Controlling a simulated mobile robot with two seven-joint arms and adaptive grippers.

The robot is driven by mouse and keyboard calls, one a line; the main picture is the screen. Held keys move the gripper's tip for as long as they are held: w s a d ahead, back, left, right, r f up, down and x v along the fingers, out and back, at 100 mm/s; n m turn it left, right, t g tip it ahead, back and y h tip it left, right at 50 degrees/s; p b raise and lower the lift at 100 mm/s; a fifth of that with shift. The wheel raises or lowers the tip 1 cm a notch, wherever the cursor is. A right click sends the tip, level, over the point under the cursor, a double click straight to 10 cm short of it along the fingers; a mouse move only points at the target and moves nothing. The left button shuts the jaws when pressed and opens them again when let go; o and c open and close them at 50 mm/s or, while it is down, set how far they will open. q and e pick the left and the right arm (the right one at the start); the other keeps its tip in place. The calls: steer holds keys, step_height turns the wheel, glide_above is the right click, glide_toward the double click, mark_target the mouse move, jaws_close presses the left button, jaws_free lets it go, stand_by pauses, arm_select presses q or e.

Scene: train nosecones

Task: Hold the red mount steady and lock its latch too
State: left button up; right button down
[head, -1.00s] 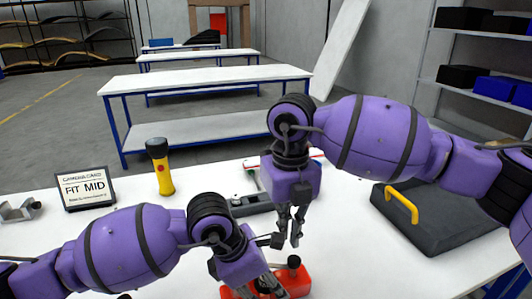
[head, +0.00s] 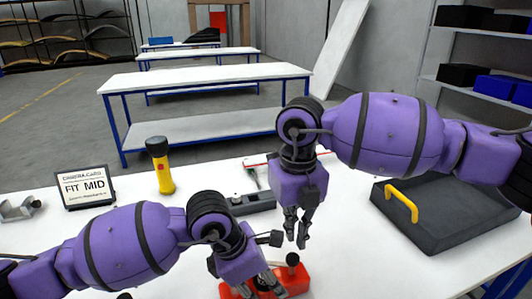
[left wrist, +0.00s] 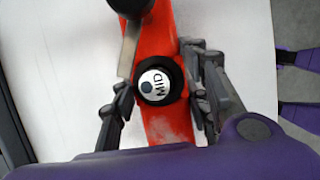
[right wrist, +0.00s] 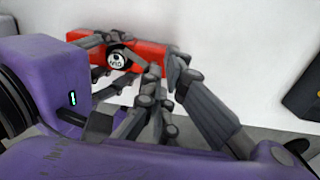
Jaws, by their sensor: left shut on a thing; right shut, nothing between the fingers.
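The red mount (head: 297,282) lies on the white table at the bottom of the head view, partly hidden by my left gripper. My left gripper (head: 264,287) is shut on it, one finger on each side in the left wrist view (left wrist: 165,95). Between them sits a black round piece with a white MID label (left wrist: 157,84). The latch shows as a metal lever (left wrist: 128,52) with a black knob (head: 293,259); whether it is locked I cannot tell. My right gripper (head: 298,240) is shut and empty, above and just beyond the knob. The mount (right wrist: 153,54) also shows in the right wrist view.
A dark grey case with a yellow handle (head: 402,204) stands at the right. A yellow flashlight (head: 161,170), a FIT MID sign (head: 85,188) and a metal bracket (head: 18,211) stand at the left. A dark grey fixture (head: 252,203) lies behind my grippers.

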step_height(320, 180, down, 3)
steer(key=shift+f, duration=0.2)
steer(key=shift+s+f, duration=0.1)
steer(key=shift+f, duration=0.15)
steer(key=shift+f, duration=0.1)
steer(key=shift+s+a+f, duration=0.1)
steer(key=shift+s+f, duration=0.05)
steer(key=shift+s, duration=0.2)
stand_by(0.3)
steer(key=shift+s+a, duration=0.25)
steer(key=shift+a, duration=0.35)
stand_by(0.4)
steer(key=shift+w+a, duration=0.1)
steer(key=shift+w, duration=0.2)
steer(key=shift+w+a+r, duration=0.1)
steer(key=shift+r, duration=0.4)
steer(key=r, duration=0.5)
steer(key=shift+w+r, duration=0.25)
steer(key=shift+r, duration=0.1)
